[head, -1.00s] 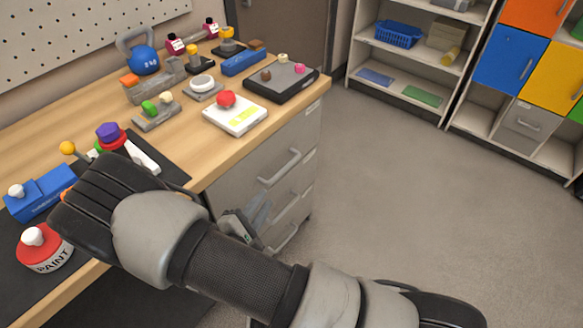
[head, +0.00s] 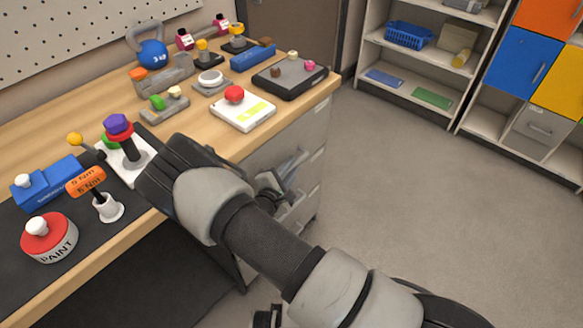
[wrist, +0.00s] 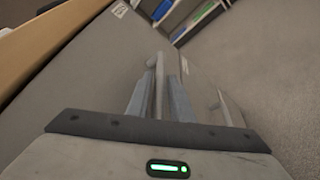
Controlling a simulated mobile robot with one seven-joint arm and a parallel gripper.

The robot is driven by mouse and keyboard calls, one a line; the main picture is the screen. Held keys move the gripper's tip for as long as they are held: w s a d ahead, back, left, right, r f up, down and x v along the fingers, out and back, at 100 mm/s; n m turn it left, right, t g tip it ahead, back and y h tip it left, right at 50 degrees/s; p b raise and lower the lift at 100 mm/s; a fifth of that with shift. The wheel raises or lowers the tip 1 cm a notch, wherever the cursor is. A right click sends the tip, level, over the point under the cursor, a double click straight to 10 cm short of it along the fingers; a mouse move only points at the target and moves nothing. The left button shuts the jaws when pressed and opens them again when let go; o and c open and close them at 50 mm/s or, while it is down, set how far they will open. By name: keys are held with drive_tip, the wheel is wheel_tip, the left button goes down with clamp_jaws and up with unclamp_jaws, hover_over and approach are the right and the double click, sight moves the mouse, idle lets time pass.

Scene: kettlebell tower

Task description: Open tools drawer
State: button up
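The grey drawer unit (head: 262,150) stands under the wooden workbench. In the head view my gripper (head: 288,175) is at its front, and the arm covers much of the drawers. In the wrist view the two fingers of my gripper (wrist: 160,95) are apart, with a drawer handle (wrist: 158,75) between them. A narrow gap shows beside the handle, so the fingers do not look clamped on it. A second handle (wrist: 224,108) shows to the right. The drawers look shut. I cannot read a label that says which is the tools drawer.
The workbench top (head: 205,135) holds several items, including a blue kettlebell (head: 153,54), a red button box (head: 243,112) and a paint tin (head: 48,240). Shelves (head: 420,60) and coloured cabinets (head: 528,62) stand at the back right. The floor (head: 420,190) between is clear.

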drive_tip(key=shift+w+d+f, duration=0.1)
drive_tip(key=shift+w+d, duration=0.05)
drive_tip(key=shift+w, duration=0.3)
drive_tip(key=shift+c, duration=0.4)
clamp_jaws()
drive_tip(key=shift+s, duration=0.1)
